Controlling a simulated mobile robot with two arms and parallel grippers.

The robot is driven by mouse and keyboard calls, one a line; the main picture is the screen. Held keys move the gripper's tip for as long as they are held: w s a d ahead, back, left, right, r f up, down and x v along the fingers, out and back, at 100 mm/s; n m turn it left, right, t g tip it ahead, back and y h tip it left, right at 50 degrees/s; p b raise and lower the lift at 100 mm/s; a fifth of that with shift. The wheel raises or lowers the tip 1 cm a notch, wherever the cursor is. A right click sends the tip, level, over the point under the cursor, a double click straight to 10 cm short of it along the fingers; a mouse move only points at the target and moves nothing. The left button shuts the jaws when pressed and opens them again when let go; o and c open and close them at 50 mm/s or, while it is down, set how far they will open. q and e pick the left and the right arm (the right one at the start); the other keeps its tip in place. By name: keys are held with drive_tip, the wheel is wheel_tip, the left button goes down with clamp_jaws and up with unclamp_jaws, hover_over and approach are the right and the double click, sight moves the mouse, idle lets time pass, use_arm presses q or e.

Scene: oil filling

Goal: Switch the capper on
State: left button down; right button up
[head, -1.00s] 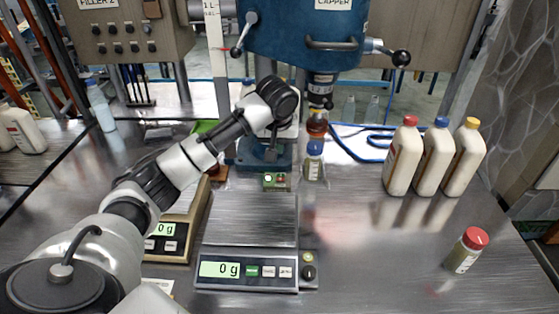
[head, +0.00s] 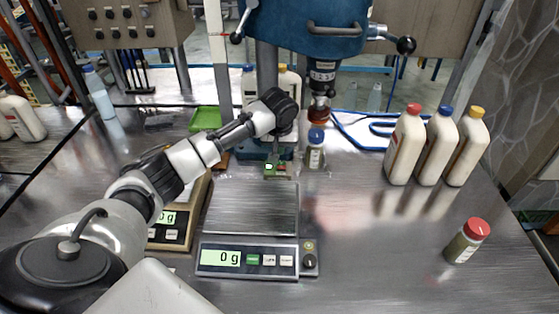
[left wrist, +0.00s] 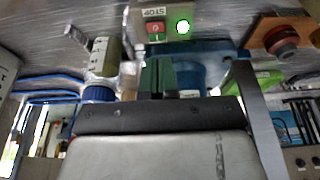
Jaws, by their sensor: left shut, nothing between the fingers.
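The blue capper (head: 308,25) stands at the back of the table, with its dark spindle (head: 322,75) above a reddish-brown chuck end (head: 319,114). A small control box (head: 277,170) sits at its foot; in the left wrist view it carries a red button (left wrist: 155,32), a STOP label and a brightly lit green button (left wrist: 183,27). A bottle with a blue cap (head: 315,150) stands just right of the box. My left gripper (head: 277,146) is shut and empty, just above and behind the box. Its closed fingers (left wrist: 157,76) appear apart from the buttons.
A scale (head: 250,215) reading 0 g is in front of the box, with another scale (head: 171,233) partly behind my left arm. Three white bottles (head: 405,145) stand at right; a red-capped jar (head: 467,240) is nearer. A green tray (head: 205,119) lies behind my arm.

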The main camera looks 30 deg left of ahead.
sight(280, 167)
use_arm(q)
drive_tip(key=x, duration=0.4)
drive_tip(key=shift+s+d+f, duration=0.1)
drive_tip(key=shift+s+f, duration=0.15)
drive_tip(key=shift+f, duration=0.9)
use_arm(e)
drive_tip(key=shift+a+r, duration=0.2)
drive_tip(key=shift+a, duration=0.25)
use_arm(q)
drive_tip(key=shift+p, duration=0.3)
use_arm(e)
drive_tip(key=shift+d+r, duration=0.1)
drive_tip(key=shift+d, duration=0.05)
use_arm(q)
drive_tip(key=shift+s+d+p, duration=0.1)
drive_tip(key=shift+p, duration=0.2)
drive_tip(key=shift+f+t+y, duration=0.2)
drive_tip(key=shift+t+y, duration=0.1)
use_arm(e)
drive_tip(key=shift+s+d+r, duration=0.1)
drive_tip(key=shift+d+r, duration=0.05)
drive_tip(key=shift+r, duration=0.1)
use_arm(q)
drive_tip(key=shift+w+a+r, duration=0.3)
drive_tip(key=shift+w+a, duration=0.1)
drive_tip(key=shift+w, duration=0.3)
